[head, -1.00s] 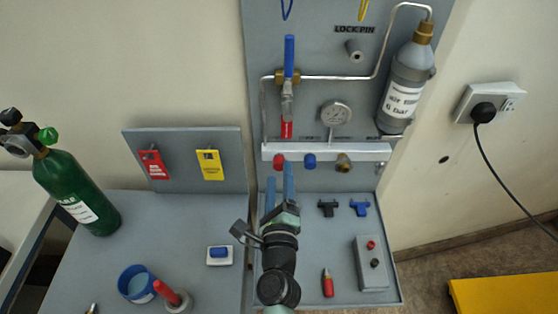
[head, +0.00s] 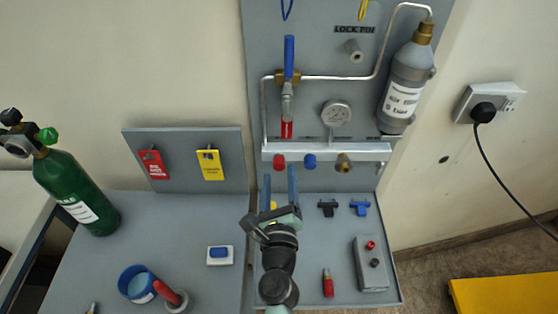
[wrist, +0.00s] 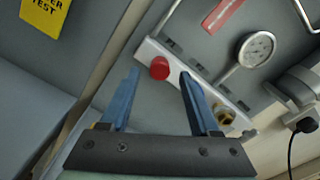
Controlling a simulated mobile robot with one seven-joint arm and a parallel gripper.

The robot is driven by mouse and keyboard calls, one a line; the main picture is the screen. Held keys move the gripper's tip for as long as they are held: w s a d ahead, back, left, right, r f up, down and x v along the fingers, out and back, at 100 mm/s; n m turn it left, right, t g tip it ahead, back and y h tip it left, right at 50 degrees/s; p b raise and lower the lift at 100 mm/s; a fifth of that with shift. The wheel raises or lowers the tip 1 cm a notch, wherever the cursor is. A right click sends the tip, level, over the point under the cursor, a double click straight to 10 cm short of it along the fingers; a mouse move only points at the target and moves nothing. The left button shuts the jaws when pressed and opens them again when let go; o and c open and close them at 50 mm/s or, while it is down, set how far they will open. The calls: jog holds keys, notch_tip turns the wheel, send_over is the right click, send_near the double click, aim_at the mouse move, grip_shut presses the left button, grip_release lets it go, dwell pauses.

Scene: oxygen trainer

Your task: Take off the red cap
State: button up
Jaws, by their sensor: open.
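The red cap (head: 279,161) sits at the left end of the silver manifold bar (head: 370,152) on the upright panel. In the wrist view the red cap (wrist: 160,68) shows between and beyond the two blue fingers. My gripper (head: 279,171) is open and empty, with its fingertips just below the bar in the head view. In the wrist view my gripper (wrist: 158,75) has its fingers spread to either side of the cap; I cannot tell how far short of it they are. The right finger hides the blue cap there.
A blue cap (head: 310,162) and a brass fitting (head: 344,163) sit to the right on the same bar. A gauge (head: 336,113) and a blue-handled valve (head: 289,62) are above. Black (head: 328,208) and blue (head: 360,208) T-shaped pieces lie on the tray below.

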jog(key=shift+w, duration=1.2)
grip_shut()
jog(key=n, duration=0.3)
jog(key=n, duration=0.2)
jog(key=shift+n, duration=0.9)
